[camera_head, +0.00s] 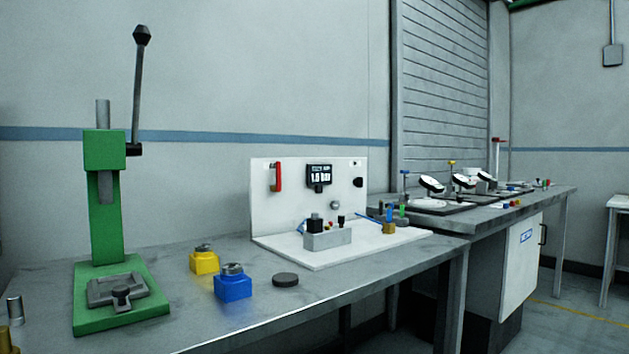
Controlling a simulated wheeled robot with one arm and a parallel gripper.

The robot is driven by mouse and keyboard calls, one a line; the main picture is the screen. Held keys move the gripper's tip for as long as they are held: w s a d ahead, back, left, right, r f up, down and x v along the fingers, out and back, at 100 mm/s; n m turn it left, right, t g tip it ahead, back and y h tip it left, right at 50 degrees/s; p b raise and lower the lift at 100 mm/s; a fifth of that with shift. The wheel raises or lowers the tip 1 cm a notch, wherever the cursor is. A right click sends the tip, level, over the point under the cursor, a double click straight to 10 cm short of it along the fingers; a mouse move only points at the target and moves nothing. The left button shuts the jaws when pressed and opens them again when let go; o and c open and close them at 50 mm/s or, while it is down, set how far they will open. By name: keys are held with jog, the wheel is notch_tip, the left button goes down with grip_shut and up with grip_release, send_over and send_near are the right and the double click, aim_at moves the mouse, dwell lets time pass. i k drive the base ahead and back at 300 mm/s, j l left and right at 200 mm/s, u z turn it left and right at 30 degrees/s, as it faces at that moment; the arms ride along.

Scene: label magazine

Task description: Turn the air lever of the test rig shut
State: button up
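The test rig (262,210) is a white L-shaped panel with a flat base, standing on the grey bench. A red lever (277,177) hangs vertically at the upper left of its upright panel; it looks like the air lever. A black display (319,176) to the right of the lever seems to read 1.5 bar, though the digits are small. A grey block (327,239) with black fittings stands on the rig's base. My gripper is not in view, and nothing touches the lever.
A green hand press (104,200) with a tall raised handle stands at the left. A yellow block (204,262), a blue block (233,286) and a dark disc (285,280) sit on the grey bench (330,285) before the rig. Another bench (450,217) continues to the right.

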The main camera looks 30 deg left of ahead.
aim_at(276, 187)
jog(key=u, duration=1.5)
